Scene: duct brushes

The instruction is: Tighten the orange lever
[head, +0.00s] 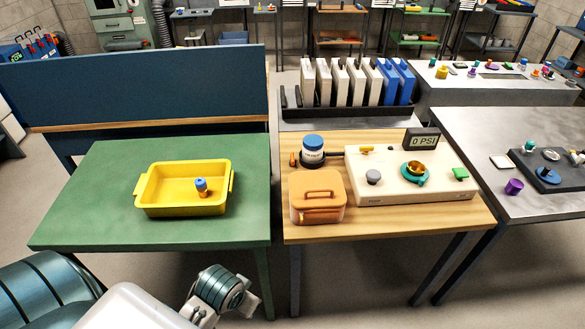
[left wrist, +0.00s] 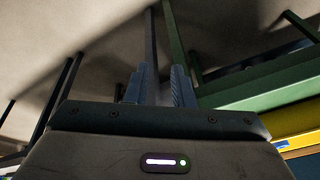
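A small orange upright piece (head: 293,160) stands at the left of a blue-lidded jar (head: 313,149) on the wooden table. A yellow-orange lever-like piece (head: 366,149) lies on top of the cream machine (head: 400,190), near its back edge. I cannot tell for sure which is the orange lever. My left arm's wrist (head: 222,290) is low in front of the green table, away from both. In the left wrist view my left gripper (left wrist: 161,82) has its two blue fingers apart with nothing between them. My right gripper is not in view.
The wooden table (head: 450,222) also holds an orange case (head: 317,198) and a 0 PSI display (head: 421,139). A yellow tray (head: 185,208) with a small blue-topped part (head: 201,186) sits on the green table (head: 105,215). A narrow gap separates the two tables.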

